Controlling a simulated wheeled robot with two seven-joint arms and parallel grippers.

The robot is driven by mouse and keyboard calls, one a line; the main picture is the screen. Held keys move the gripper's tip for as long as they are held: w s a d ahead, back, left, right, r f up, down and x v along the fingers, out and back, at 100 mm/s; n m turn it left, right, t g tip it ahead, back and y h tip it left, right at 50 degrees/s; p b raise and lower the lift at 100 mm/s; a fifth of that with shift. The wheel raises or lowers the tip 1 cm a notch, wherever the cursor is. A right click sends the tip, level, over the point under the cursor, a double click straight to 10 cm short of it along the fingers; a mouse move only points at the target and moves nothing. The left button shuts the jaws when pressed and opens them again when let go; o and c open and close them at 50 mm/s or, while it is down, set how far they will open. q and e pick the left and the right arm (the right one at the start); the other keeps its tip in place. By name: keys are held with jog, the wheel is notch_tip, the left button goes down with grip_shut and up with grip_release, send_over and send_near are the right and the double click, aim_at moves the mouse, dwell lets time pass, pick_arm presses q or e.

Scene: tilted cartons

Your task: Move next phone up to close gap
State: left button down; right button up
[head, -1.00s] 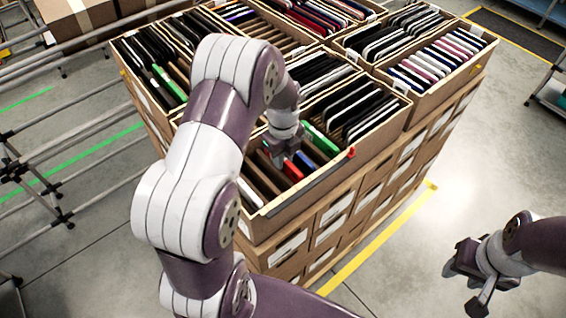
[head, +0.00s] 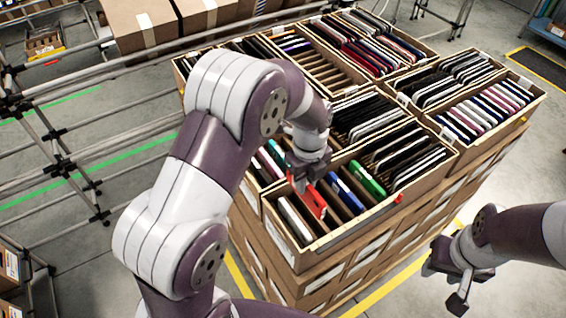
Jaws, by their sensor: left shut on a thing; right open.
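The front carton (head: 335,250) holds phones standing on edge in slots. My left gripper (head: 302,184) is over its left part, shut on a red phone (head: 314,203), which stands tilted there. I cannot tell whether its lower edge is fully in a slot. To its left a white phone (head: 295,219) stands in the same carton. To its right are a blue phone (head: 345,194) and a green phone (head: 367,180), then several black phones (head: 418,165). My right gripper (head: 449,285) is open and empty, away from the cartons at lower right.
More cartons of phones (head: 485,110) stand behind and beside, stacked on boxes. My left arm hides part of the left cartons. Metal rails (head: 80,140) run along the left. A red clip (head: 399,198) sits on the front carton's rim.

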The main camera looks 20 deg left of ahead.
aim_at(308, 196)
pick_arm(q)
jog(key=shift+d+f, duration=0.15)
jog(key=shift+d, duration=0.05)
jog(key=f+b, duration=0.4)
jog(key=shift+d+f, duration=0.1)
jog(key=shift+d, duration=0.25)
jog(key=shift+f+b, duration=0.3)
jog(key=shift+f, duration=0.05)
jog(key=shift+d+f+b, duration=0.2)
jog(key=shift+f+b, duration=0.3)
jog(key=shift+f, duration=0.05)
jog(key=shift+d+f+b, duration=0.15)
jog(key=shift+f+b, duration=0.3)
jog(key=shift+f, duration=0.1)
jog(key=shift+a+f+b, duration=0.2)
jog(key=shift+f+b, duration=0.5)
jog(key=shift+f, duration=0.85)
jog(key=shift+d+f+b, duration=0.15)
jog(key=shift+f+b, duration=0.15)
jog(key=shift+b, duration=0.05)
pick_arm(e)
notch_tip(308, 196, down, 9)
jog(key=d, duration=0.1)
jog(key=shift+d, duration=0.25)
